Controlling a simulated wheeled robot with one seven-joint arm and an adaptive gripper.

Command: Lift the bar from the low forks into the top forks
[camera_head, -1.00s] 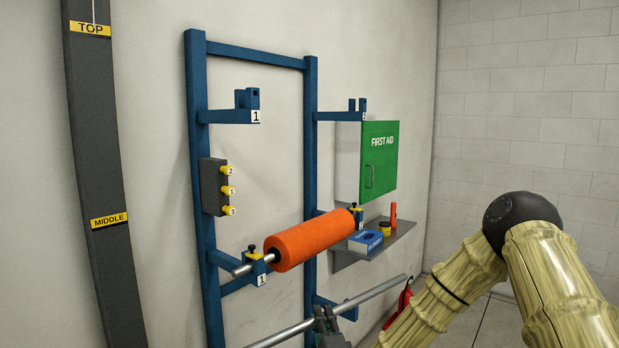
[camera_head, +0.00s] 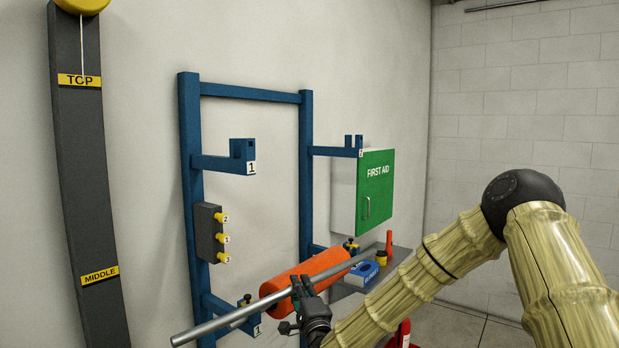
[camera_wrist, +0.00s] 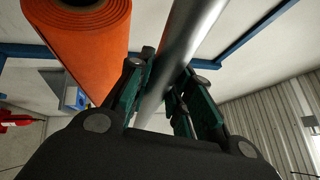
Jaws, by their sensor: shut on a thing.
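My gripper (camera_head: 306,300) is shut on a long grey metal bar (camera_head: 222,321) and holds it in front of the blue rack. The bar slants up to the right and crosses in front of the orange roll. In the wrist view the bar (camera_wrist: 190,45) runs between the jaws. The top forks are the left upper fork (camera_head: 240,150), marked 1, and the right upper fork (camera_head: 354,146); both are empty and higher than the bar.
A green first aid cabinet (camera_head: 376,190) is right of the rack, above a small shelf (camera_head: 401,256) with a blue box. A grey block with yellow knobs (camera_head: 207,232) is on the left post.

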